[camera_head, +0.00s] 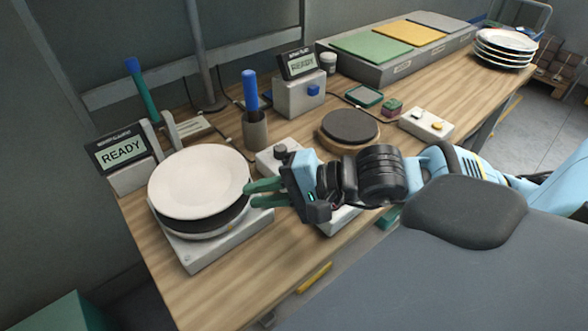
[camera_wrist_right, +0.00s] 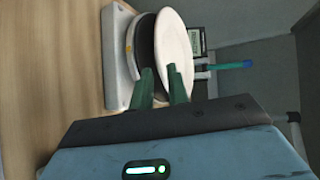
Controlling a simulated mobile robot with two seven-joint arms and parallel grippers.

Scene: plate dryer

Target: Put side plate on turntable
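The white side plate (camera_head: 198,178) lies over the turntable, offset toward the back left. The turntable's dark top (camera_head: 236,220) shows along the plate's front and right edge, above its pale base (camera_head: 200,258). In the right wrist view the plate (camera_wrist_right: 178,42) overlaps the dark top, and whether it rests fully flat is unclear. My right gripper (camera_head: 254,194) is at the plate's right rim, its green fingers apart with a gap between them; they also show in the right wrist view (camera_wrist_right: 164,82). Exact contact with the rim is hidden. My left gripper is not in view.
A READY display (camera_head: 122,152) stands close behind the plate. A blue-handled tool in a cup (camera_head: 255,130), a second dark round pad (camera_head: 349,126) and a button box (camera_head: 426,123) are behind my right arm. A plate stack (camera_head: 505,48) stands at the far right.

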